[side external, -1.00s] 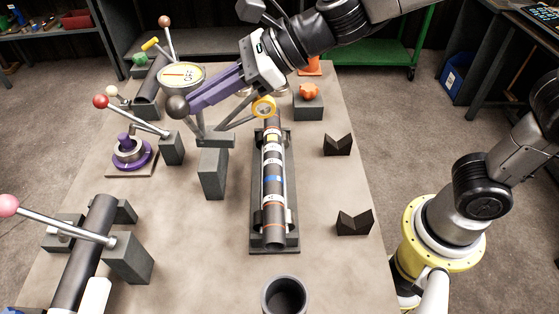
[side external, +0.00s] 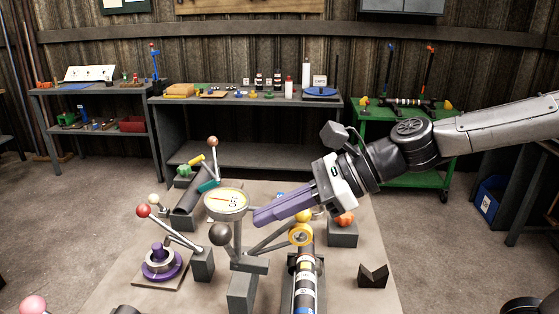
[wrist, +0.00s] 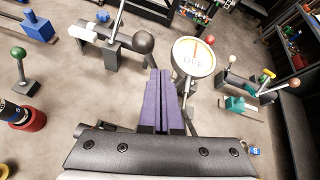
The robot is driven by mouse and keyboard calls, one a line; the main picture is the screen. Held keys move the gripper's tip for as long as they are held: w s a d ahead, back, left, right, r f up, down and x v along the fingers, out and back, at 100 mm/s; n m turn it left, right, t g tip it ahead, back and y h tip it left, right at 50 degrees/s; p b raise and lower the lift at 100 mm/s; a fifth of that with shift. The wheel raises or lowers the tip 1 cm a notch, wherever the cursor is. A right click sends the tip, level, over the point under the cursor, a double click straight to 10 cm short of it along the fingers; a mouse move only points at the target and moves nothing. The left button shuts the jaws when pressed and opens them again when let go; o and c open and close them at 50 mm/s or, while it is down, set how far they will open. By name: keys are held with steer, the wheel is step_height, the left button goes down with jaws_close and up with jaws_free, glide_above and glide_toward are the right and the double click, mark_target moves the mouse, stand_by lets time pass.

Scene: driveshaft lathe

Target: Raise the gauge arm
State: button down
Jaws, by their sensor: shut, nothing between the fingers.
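The gauge has a round dial (side external: 226,204) reading OFF on a grey post (side external: 241,292). A dark ball knob (side external: 219,235) is on its left side. The gauge arm (side external: 270,243) slopes up to the right to a yellow roller (side external: 300,235) at the far end of the banded shaft (side external: 305,290). I cannot tell whether the roller touches the shaft. My gripper (side external: 258,219) is shut and empty, its purple fingers pointing left just right of the dial, apart from the knob. In the wrist view, the shut fingertips (wrist: 159,72) lie below the knob (wrist: 143,41) and the dial (wrist: 194,57).
A red-knobbed lever (side external: 143,210) and a purple-ringed fixture (side external: 161,263) stand left of the gauge. An orange piece (side external: 345,219) on a block and a dark V-block (side external: 373,276) stand to the right. Another lever (side external: 213,142) rises behind.

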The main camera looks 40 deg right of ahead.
steer(key=s+d+r+t, duration=0.15)
steer(key=d+r, duration=0.35)
steer(key=r, duration=0.5)
steer(key=s+d+f+n+g+h, duration=0.3)
steer(key=s+d+f+n+h, duration=0.6)
steer(key=s+d+f+n, duration=0.8)
steer(key=f+n, duration=0.1)
steer(key=n, duration=0.5)
steer(key=shift+d+f+n+g, duration=0.15)
steer(key=shift+d+n+g, duration=0.15)
steer(key=shift+d+g, duration=0.1)
steer(key=shift+s, duration=0.1)
